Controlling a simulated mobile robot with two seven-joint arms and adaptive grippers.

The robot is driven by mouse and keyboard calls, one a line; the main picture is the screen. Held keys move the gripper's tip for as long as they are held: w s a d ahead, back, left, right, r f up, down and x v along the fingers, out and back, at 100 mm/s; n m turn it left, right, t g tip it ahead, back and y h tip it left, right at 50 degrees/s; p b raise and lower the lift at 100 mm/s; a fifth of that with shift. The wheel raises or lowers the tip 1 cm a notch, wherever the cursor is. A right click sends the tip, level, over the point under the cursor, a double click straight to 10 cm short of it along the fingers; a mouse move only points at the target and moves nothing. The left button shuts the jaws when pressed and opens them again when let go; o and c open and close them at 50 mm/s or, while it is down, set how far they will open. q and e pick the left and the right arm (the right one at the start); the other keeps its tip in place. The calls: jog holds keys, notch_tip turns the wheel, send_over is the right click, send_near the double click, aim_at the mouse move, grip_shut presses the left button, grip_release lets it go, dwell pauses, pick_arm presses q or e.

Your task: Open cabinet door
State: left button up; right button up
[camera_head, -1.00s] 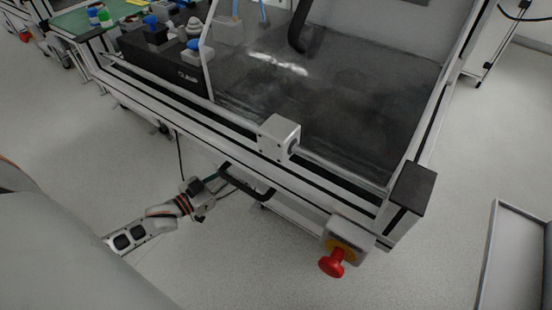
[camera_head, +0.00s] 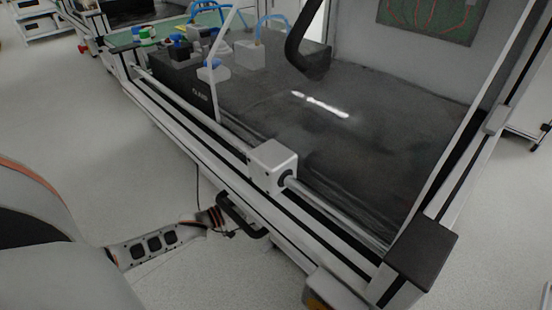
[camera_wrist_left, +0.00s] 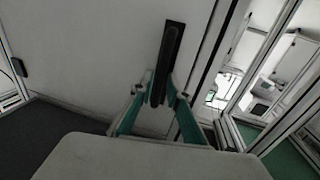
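The cabinet (camera_head: 330,262) is a large framed station with a dark worktop. A black bar handle (camera_head: 238,218) sits low on its front side in the head view. The handle also shows upright in the middle of the left wrist view (camera_wrist_left: 173,50), on a pale door panel (camera_wrist_left: 100,60). My left gripper (camera_wrist_left: 159,88) has its teal fingers on both sides of the handle's near end, seemingly touching it. In the head view my left gripper (camera_head: 217,219) is small and partly hidden at the handle. I cannot tell whether the door stands ajar. My right gripper is out of view.
A grey block (camera_head: 273,165) sits on a rail along the cabinet's front edge. Black equipment with blue tubes (camera_head: 190,85) stands at the worktop's left. Open floor (camera_head: 75,150) lies to the left.

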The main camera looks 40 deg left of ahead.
pick_arm(q)
jog(key=shift+x, duration=0.85)
jog(key=shift+c, duration=0.3)
grip_shut()
